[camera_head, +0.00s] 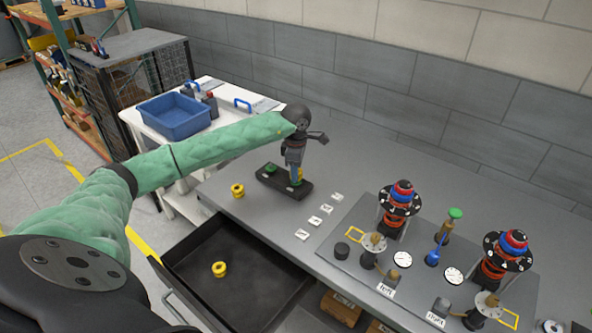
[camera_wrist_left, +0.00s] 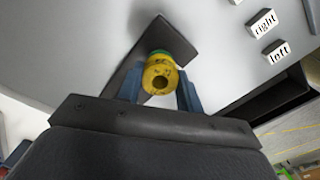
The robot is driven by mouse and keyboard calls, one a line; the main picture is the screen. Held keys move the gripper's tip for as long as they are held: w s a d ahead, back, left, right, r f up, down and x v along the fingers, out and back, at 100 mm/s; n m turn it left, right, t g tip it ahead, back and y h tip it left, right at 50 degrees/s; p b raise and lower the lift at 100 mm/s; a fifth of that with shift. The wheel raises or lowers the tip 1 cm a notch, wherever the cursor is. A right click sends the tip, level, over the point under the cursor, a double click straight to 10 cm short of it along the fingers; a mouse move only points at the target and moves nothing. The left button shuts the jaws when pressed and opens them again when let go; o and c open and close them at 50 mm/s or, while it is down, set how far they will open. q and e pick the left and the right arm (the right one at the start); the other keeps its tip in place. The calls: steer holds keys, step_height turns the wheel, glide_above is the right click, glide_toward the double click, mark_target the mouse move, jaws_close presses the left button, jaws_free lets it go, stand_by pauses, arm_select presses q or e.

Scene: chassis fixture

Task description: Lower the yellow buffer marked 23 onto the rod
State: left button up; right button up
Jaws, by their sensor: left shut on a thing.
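My left gripper (camera_head: 295,174) points down over a black base (camera_head: 273,182) on the grey table. It is shut on a yellow buffer (camera_head: 300,174), which sits above the right part of that base. In the left wrist view the buffer (camera_wrist_left: 158,76) is between my two blue fingers, its round hole facing the camera. Its number is not readable. A green piece (camera_wrist_left: 160,54) shows just behind the buffer, but I cannot tell whether they touch. Another green piece (camera_head: 271,168) is at the left of the base. The rod is hidden. My right gripper is not in view.
One yellow buffer (camera_head: 238,190) stands on the table, another (camera_head: 219,269) in the open drawer (camera_head: 255,302). Small white label cards (camera_head: 315,221) lie right of the base. A fixture plate (camera_head: 343,269) with two red-and-blue assemblies is farther right. A blue bin (camera_head: 173,116) stands behind.

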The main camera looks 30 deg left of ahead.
arm_select(q)
steer(key=shift+b, duration=0.8)
stand_by(0.5)
steer(key=shift+f+b, duration=0.45)
steer(key=shift+b, duration=0.15)
steer(key=shift+b, duration=0.7)
stand_by(0.7)
steer(key=shift+f, duration=0.15)
stand_by(0.6)
